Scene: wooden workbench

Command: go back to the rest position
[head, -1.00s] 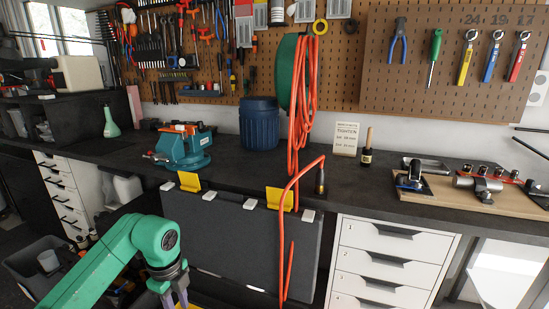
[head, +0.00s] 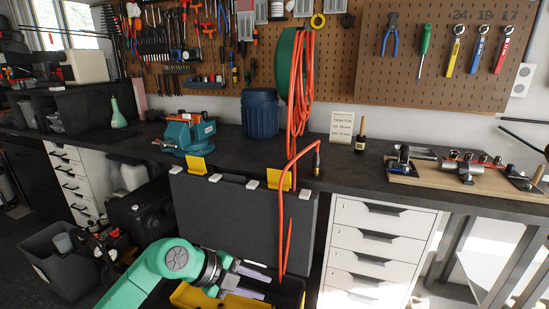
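My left gripper (head: 250,279) is at the bottom centre of the head view, on the end of my green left arm. Its two pale fingers point right and stand apart, with nothing visible between them. It is below the bench top, in front of the grey panel (head: 240,222) and over a dark bin with a yellow part (head: 195,296). My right gripper is not in view.
The dark workbench (head: 340,178) holds a teal vise (head: 187,135), a blue bin (head: 260,115) and a wooden board with metal parts (head: 465,172). An orange hose (head: 290,205) hangs down near my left gripper. White drawers (head: 370,255) stand at right.

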